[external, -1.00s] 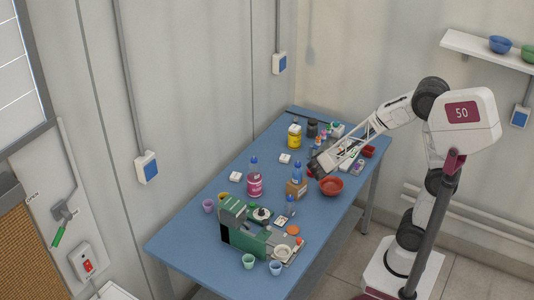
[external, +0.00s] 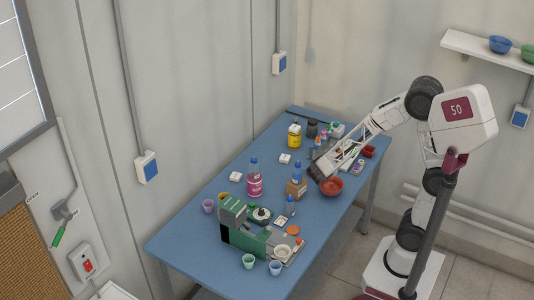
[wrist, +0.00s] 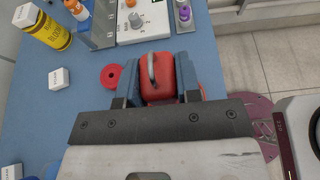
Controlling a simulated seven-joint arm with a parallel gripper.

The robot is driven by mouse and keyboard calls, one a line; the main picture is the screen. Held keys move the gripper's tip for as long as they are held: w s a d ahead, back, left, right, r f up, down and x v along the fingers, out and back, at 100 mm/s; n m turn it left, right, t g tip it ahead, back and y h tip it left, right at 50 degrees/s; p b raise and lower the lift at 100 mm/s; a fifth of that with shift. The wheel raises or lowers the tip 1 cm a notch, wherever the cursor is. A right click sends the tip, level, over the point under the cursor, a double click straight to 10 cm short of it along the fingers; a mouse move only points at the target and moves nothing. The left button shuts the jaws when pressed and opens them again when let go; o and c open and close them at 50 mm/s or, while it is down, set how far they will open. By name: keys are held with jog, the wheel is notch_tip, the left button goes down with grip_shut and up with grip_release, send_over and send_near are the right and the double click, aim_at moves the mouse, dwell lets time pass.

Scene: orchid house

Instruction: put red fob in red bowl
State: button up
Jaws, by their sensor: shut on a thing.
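A red fob (wrist: 158,88) with a grey metal loop is between the two blue fingers of my gripper (wrist: 160,86) in the wrist view. The gripper is shut on it. The red bowl (external: 331,187) stands near the front right edge of the blue table in the external view. My gripper (external: 318,174) is low over the table at the bowl's upper left and overlaps its rim in the picture. The fob cannot be made out in the external view. In the wrist view the bowl is mostly hidden behind my gripper.
A cardboard box (external: 296,189) with a blue-capped bottle stands close left of my gripper. A pink bottle (external: 254,185) is further left.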

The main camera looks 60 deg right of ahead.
send_near(332, 178)
jog(key=shift+s+d+r, duration=0.1)
jog(key=shift+s+d, duration=0.25)
jog(key=shift+d, duration=0.35)
jog(key=shift+s+d+r, duration=0.15)
jog(key=shift+s+d, duration=0.15)
jog(key=shift+d, duration=0.35)
jog(key=shift+s+d+r, duration=0.1)
jog(key=shift+s+d, duration=0.25)
jog(key=shift+d, duration=0.35)
jog(key=o, duration=1)
jog(key=shift+r, duration=0.1)
jog(key=shift+r, duration=3.4)
